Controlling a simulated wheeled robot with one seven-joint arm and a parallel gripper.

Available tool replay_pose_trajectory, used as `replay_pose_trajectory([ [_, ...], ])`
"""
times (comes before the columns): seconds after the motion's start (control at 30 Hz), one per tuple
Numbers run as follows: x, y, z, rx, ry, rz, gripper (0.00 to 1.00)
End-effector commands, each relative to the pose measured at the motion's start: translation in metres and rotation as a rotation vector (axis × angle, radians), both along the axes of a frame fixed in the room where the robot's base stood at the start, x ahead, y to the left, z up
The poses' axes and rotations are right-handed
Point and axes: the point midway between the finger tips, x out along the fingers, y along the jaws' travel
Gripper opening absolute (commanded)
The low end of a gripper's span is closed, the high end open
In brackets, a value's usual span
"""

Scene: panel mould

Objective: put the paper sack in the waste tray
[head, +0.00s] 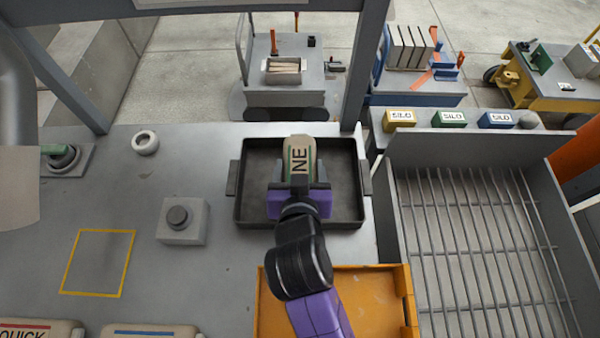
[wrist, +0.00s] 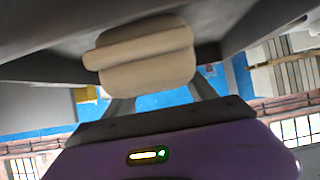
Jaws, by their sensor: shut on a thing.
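The paper sack (head: 300,156) is tan with a green stripe and dark letters, of which "NE" shows. It is over the black waste tray (head: 347,213), within its rim as seen in the head view. My gripper (head: 299,187) is shut on the near end of the sack. In the wrist view the sack (wrist: 145,55) shows its pale folded end between the fingers. I cannot tell whether the sack touches the tray floor.
An orange tray (head: 335,285) lies in front of the waste tray. A grated bin (head: 480,240) stands to the right. A grey block with a knob (head: 183,220) and a white ring (head: 145,142) are on the left. More sacks (head: 150,331) lie at the lower left.

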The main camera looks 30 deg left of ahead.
Motion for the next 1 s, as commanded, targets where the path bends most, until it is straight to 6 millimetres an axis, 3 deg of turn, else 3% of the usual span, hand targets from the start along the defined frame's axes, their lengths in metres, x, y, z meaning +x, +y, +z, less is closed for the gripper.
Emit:
replay_pose_trajectory([
  [0.03, -0.003, 0.000, -0.014, -0.001, 0.000, 0.003, 0.24],
  [0.17, -0.008, -0.001, -0.027, 0.000, 0.000, 0.004, 0.24],
  [0.57, -0.009, -0.002, -0.029, 0.000, 0.000, 0.001, 0.24],
  [0.6, -0.009, -0.002, -0.029, 0.000, 0.000, 0.001, 0.69],
  [0.7, -0.009, -0.002, -0.028, 0.000, 0.000, 0.002, 0.87],
  [1.0, -0.009, -0.002, -0.028, 0.000, 0.000, 0.002, 0.87],
])
